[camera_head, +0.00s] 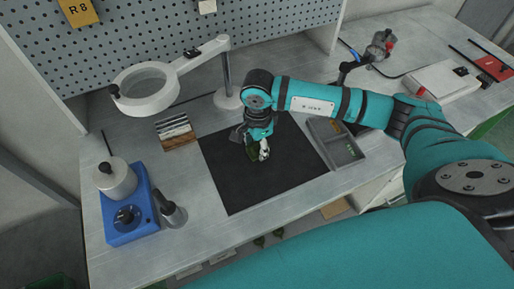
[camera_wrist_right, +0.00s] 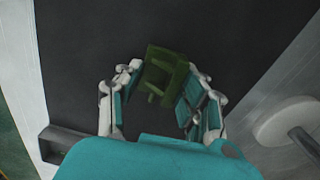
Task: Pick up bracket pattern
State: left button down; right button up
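The green bracket pattern (camera_wrist_right: 165,74) is at the fingertips of my right gripper (camera_wrist_right: 166,80) in the right wrist view, with one finger on each side of it. The fingertips lie very close to its sides; I cannot tell whether they press on it. In the head view, the right gripper (camera_head: 261,150) points down over the black mat (camera_head: 235,189), and the dark green bracket pattern (camera_head: 252,153) shows small beside its fingers. I cannot tell whether the pattern rests on the mat or hangs just above it. My left gripper is not in view.
A grey divided tray (camera_head: 345,158) stands right of the mat. A magnifier lamp (camera_head: 146,90) and a rack of strips (camera_head: 176,132) are to the left. A blue device with a pot (camera_head: 129,220) stands at the front left. Much of the mat is bare.

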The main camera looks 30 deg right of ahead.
aim_at(258, 150)
jog(key=c, duration=0.4)
jog(key=shift+r, duration=0.45)
notch_tip(258, 150, up, 2)
jog(key=shift+w+r+b, duration=0.1)
jog(key=shift+b, duration=0.5)
jog(key=s+a+b, duration=0.1)
jog(key=s+a, duration=0.2)
jog(key=a, duration=0.1)
jog(key=s+a+r+b, duration=0.1)
jog(key=s+a, duration=0.2)
jog(key=s+a+b, duration=0.1)
jog(key=s+a, duration=0.3)
jog(key=shift+a+r, duration=0.35)
jog(key=shift+r, duration=0.05)
jog(key=shift+s+a, duration=0.25)
